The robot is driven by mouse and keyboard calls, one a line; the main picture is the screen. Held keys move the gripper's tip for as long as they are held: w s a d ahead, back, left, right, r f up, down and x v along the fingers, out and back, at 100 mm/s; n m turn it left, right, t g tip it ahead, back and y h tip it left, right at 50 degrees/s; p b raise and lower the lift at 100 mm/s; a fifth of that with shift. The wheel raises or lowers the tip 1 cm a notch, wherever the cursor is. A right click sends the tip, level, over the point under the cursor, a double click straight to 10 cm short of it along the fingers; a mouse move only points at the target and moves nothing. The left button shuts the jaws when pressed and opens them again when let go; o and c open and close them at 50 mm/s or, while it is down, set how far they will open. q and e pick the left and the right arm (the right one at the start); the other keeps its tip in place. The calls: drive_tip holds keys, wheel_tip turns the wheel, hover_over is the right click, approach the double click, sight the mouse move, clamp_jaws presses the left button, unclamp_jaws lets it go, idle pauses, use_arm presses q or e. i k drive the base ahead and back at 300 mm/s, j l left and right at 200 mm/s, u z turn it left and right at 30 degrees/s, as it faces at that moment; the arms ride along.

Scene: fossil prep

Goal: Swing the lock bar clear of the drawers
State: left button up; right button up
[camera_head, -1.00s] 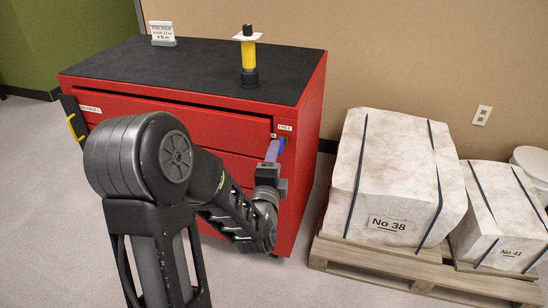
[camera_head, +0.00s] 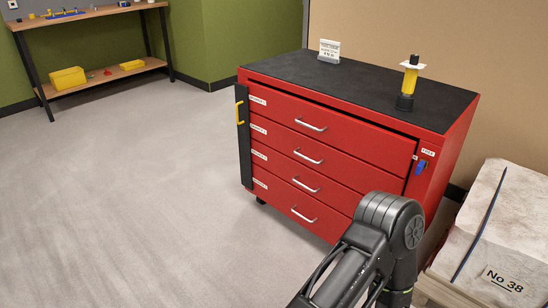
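The red drawer cabinet (camera_head: 330,165) stands right of centre, with several drawers that look shut. The dark lock bar (camera_head: 244,155) stands upright along the left edge of its front, with a yellow handle (camera_head: 240,112) near the top. The drawer fronts and their silver handles show with no bar across them. A blue latch (camera_head: 421,167) sits at the upper right of the front, beside a small label. One of my arms, seemingly the right, rises at the bottom right before the cabinet's lower right corner. Its gripper is out of sight. My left gripper is not in view.
A yellow and black tool (camera_head: 409,82) and a small sign (camera_head: 329,50) stand on the cabinet top. A strapped white block (camera_head: 500,245) marked No 38 is at right. A workbench (camera_head: 95,13) is at the far left. The floor left of the cabinet is clear.

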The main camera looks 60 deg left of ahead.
sight(241, 91)
drive_tip(key=i+j, duration=0.35)
drive_tip(key=i+u, duration=0.1)
drive_tip(key=u, duration=2.4)
